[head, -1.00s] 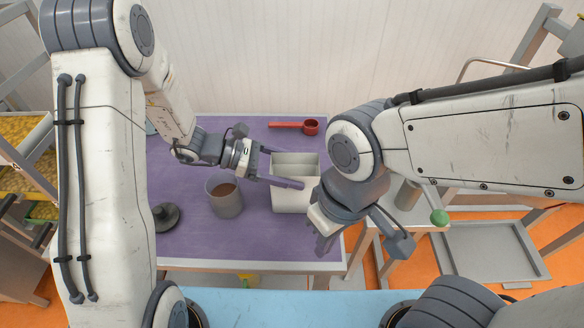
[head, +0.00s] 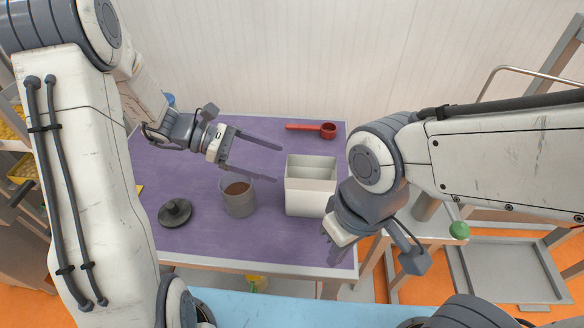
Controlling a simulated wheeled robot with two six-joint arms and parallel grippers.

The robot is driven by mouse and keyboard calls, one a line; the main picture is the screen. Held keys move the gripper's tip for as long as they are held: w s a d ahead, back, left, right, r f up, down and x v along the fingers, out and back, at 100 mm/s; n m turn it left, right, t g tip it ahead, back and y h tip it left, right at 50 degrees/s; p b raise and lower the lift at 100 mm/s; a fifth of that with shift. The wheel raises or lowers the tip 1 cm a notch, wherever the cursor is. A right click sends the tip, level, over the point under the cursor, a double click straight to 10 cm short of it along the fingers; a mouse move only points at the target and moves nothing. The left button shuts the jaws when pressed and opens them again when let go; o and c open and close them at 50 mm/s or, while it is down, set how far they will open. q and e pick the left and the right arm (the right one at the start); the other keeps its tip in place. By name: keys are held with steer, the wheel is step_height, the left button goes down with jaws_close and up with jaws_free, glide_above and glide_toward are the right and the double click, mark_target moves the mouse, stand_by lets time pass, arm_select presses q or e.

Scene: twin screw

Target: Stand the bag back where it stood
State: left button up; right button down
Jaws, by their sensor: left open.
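The bag, a pale open-topped block-shaped container (head: 311,198), stands upright on the purple table. My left gripper (head: 279,164) is open and empty to the left of the bag, its two long fingers pointing toward it with a gap between. My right gripper (head: 335,246) is in front of the table's right part, close to the bag's lower right. Its fingers are partly hidden by its own wrist, so I cannot tell whether they are apart.
A grey canister (head: 239,203) with brown contents stands left of the bag. A dark knobbed lid (head: 175,212) lies further left. A red scoop (head: 312,128) lies behind the bag. A side stand with a green ball (head: 459,230) is at the right.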

arm_select(q)
steer(key=s+d+m+y, duration=0.2)
steer(key=s+m+y, duration=0.4)
steer(key=s+m, duration=0.4)
steer(key=s+d+m+y, duration=0.2)
steer(key=s+m+y, duration=0.4)
steer(key=s+m, duration=0.4)
steer(key=m, duration=0.5)
steer(key=shift+s+d+r+y, duration=0.3)
steer(key=shift+d+r+y, duration=0.1)
